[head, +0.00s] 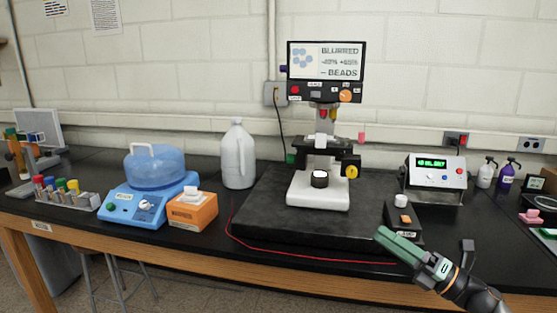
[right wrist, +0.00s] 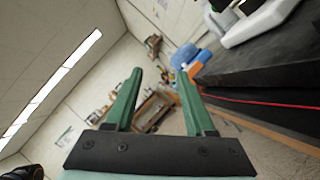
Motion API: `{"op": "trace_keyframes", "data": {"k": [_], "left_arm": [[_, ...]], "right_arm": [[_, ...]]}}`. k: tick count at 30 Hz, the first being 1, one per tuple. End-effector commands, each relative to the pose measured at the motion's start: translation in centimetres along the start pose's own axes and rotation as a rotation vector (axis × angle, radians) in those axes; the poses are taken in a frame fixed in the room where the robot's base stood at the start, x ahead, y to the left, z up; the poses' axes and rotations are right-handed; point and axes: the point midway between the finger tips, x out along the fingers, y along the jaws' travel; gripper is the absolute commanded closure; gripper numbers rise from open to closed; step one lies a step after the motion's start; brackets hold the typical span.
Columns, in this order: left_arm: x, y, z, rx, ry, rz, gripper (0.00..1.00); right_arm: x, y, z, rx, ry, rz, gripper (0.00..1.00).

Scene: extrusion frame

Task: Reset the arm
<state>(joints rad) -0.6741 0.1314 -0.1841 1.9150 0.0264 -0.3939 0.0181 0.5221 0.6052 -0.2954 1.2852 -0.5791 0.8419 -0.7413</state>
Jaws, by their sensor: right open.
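My right gripper (head: 383,236) has green fingers and reaches in from the lower right in the head view, over the front edge of the bench. In the right wrist view its two fingers (right wrist: 157,80) stand apart with nothing between them. The gripper is open and empty. My left gripper is not in view.
A microscope with a screen (head: 326,62) stands on a dark slab (head: 262,225) on the black bench. A small box with a button (head: 403,222) sits near my right gripper. A red wire (head: 290,255) runs along the front. A jug, blue device and tissue box stand left.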

Motion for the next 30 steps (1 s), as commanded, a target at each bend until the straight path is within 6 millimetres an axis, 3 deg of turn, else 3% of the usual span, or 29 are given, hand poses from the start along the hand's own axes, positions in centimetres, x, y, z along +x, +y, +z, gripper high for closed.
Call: {"op": "trace_keyframes", "data": {"k": [1,8,15,21,24,27,30], "left_arm": [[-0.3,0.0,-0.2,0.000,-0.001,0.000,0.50],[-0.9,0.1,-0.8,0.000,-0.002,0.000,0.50],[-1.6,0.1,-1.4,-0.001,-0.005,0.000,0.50],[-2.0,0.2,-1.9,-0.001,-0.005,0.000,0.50],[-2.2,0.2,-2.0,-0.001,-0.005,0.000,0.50],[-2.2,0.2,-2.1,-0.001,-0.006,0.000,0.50],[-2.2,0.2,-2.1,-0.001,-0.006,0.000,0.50]], "right_arm": [[-0.4,-1.2,-2.2,0.134,-0.055,-0.023,0.46],[-4.4,-6.8,-11.0,0.743,-0.365,-0.173,0.46],[-12.4,-10.2,-22.6,1.372,-0.755,-0.384,0.46],[-19.6,-9.3,-32.8,1.804,-1.105,-0.567,0.46],[-22.1,-8.2,-36.4,1.939,-1.240,-0.633,0.46],[-23.6,-7.3,-38.5,2.018,-1.325,-0.674,0.46],[-24.2,-6.9,-39.4,2.049,-1.362,-0.692,0.46]]}}
